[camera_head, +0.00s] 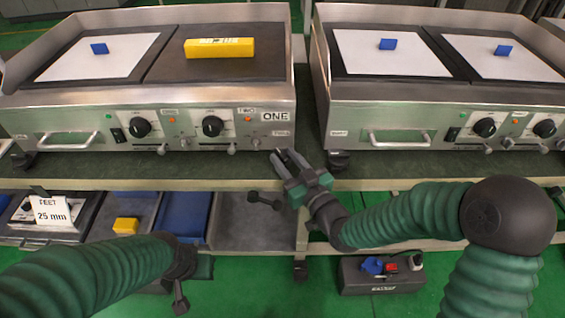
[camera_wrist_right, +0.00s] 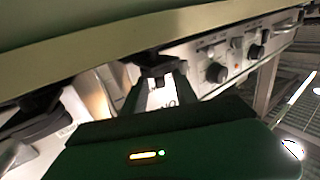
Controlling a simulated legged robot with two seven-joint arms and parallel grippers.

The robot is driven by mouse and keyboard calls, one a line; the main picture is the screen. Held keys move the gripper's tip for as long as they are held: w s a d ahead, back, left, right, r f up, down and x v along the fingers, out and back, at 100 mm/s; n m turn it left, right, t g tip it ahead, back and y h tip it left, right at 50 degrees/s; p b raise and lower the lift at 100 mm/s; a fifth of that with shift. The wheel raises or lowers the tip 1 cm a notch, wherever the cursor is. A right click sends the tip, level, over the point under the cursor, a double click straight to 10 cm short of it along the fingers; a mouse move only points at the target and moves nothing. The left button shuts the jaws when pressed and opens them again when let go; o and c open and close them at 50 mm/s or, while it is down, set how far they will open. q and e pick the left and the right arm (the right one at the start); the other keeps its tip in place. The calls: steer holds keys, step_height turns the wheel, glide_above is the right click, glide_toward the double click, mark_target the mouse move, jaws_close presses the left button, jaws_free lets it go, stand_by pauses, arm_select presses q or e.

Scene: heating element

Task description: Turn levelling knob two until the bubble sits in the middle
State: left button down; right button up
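The griddle marked ONE (camera_head: 60,112) stands on the bench at the left. A yellow level (camera_head: 219,48) lies on its cooking plate; its bubble is too small to make out. My right gripper (camera_head: 286,154) is near the griddle's front right corner, at the bench edge, fingers apart. In the right wrist view a black foot-like knob (camera_wrist_right: 155,62) shows at the fingertips (camera_wrist_right: 157,88); I cannot tell whether they touch it. No number marks this knob. My left arm ends low at the left; its gripper (camera_head: 187,268) is mostly hidden and its opening is unclear.
A second griddle (camera_head: 440,95) stands at the right, with a black foot (camera_head: 337,160) at its front left. The lower shelf holds a card reading FEET 25 mm (camera_head: 52,214), a yellow block (camera_head: 126,226) and a blue tray (camera_head: 184,215). A dark box (camera_head: 381,275) is on the floor.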

steer(key=shift+x, duration=0.9)
steer(key=shift+s, duration=0.1)
steer(key=shift+c, duration=0.2)
jaws_close()
steer(key=shift+a+m+t+h+b, duration=0.2)
steer(key=shift+m+t+h+b, duration=0.15)
steer(key=shift+m+h, duration=0.35)
steer(key=shift+d+m+t+h, duration=0.1)
steer(key=shift+m+t+h, duration=0.6)
steer(key=shift+h, duration=0.8)
